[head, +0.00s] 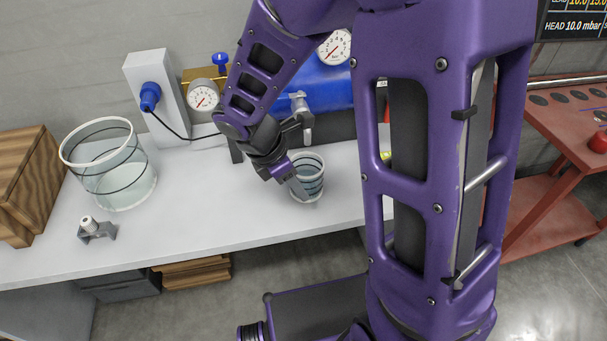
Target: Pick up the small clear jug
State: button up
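The small clear jug (311,178) stands upright on the white worktop, near its front edge and left of my arm's large purple link. It is see-through with dark bands around it. My gripper (298,188) reaches down to the jug's left side, and a finger overlaps the jug in the picture. The other finger is not clearly visible. I cannot tell whether the gripper touches the jug or how far its fingers are apart.
A larger clear vessel (112,180), a small grey fitting (98,231) and a wooden box (22,185) stand at left. A blue tank (325,88) with gauges is behind the jug. A red bench (560,140) is at right. The worktop (205,215) is clear between vessel and jug.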

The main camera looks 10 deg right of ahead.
aim_at(314, 209)
jog(key=b+x, duration=0.1)
jog(key=x, duration=0.3)
jog(key=b+x, duration=0.1)
jog(key=x, duration=0.4)
jog(key=shift+w+d+f, duration=0.2)
jog(key=shift+w+d, duration=0.05)
jog(key=shift+d, duration=0.05)
grip_shut()
jog(key=shift+r, duration=0.1)
dwell(1.0)
